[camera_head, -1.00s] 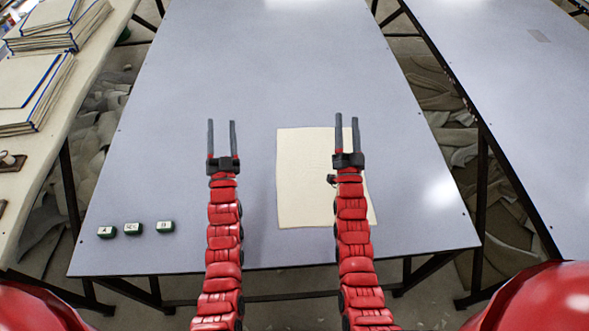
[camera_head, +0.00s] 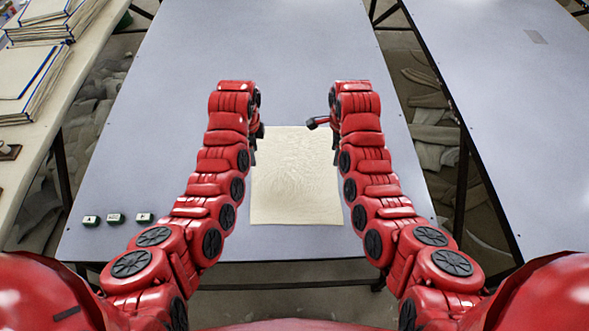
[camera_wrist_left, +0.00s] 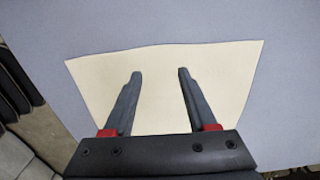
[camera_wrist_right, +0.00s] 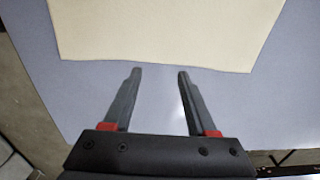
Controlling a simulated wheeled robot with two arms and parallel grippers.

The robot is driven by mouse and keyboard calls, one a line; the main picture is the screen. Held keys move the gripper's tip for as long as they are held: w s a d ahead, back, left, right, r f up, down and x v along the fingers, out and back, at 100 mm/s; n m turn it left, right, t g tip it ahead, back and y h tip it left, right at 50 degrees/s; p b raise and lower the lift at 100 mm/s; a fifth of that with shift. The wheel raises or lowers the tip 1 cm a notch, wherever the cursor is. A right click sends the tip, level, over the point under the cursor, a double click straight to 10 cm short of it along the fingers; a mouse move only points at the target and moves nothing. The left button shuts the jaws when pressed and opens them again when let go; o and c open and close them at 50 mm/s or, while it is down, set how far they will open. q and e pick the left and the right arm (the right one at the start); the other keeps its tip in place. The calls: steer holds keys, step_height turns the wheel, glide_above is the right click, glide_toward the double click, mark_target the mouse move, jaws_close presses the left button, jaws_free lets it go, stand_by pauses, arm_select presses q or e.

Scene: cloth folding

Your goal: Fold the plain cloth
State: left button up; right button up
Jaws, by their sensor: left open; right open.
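The plain cream cloth (camera_head: 295,185) lies flat on the grey-blue table, between my two arms in the head view. It also shows in the left wrist view (camera_wrist_left: 160,105) and the right wrist view (camera_wrist_right: 160,30). My left gripper (camera_wrist_left: 160,73) is open and empty, with its fingers over the cloth in its wrist view. My right gripper (camera_wrist_right: 160,73) is open and empty, its fingertips just outside the cloth's edge in its wrist view. In the head view the arms hide most of both grippers. Contact with the cloth cannot be told.
Small green blocks with white lettered tops (camera_head: 115,218) stand at the table's (camera_head: 270,50) left front. A side table at left holds stacked boards (camera_head: 25,85). Another grey table (camera_head: 510,100) stands at right across a gap. The table beyond the cloth is clear.

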mark_target(257, 171)
arm_select(q)
step_height(257, 171, down, 8)
steer(key=shift+r, duration=0.15)
arm_select(e)
step_height(257, 171, down, 8)
steer(key=shift+r, duration=0.15)
arm_select(q)
jaws_close()
arm_select(e)
jaws_close()
stand_by(0.5)
